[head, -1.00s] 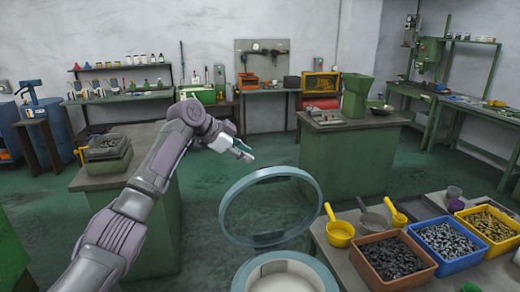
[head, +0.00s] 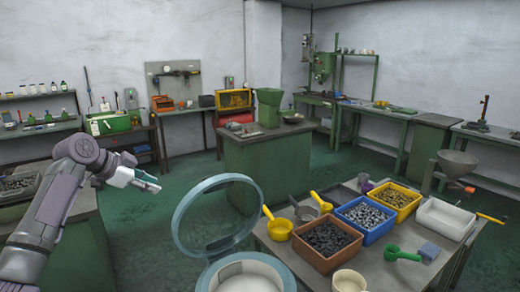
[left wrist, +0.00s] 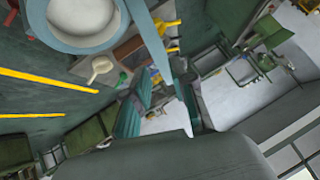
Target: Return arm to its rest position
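My left arm comes in from the left in the head view, purple-grey and bent at the elbow. My left gripper (head: 147,183) hangs over open green floor, left of the round pale-blue lid ring. It touches nothing there. In the left wrist view its two fingers (left wrist: 158,108) with teal pads stand apart, with nothing held between them. My right arm and right gripper are not in view.
A round drum (head: 212,275) with a raised lid ring (head: 178,222) stands close in front. Right of it, a table holds a brown bin (head: 302,255), a blue bin (head: 366,235), a yellow bin (head: 413,193) and scoops. A green cabinet (head: 265,172) stands behind; floor between is free.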

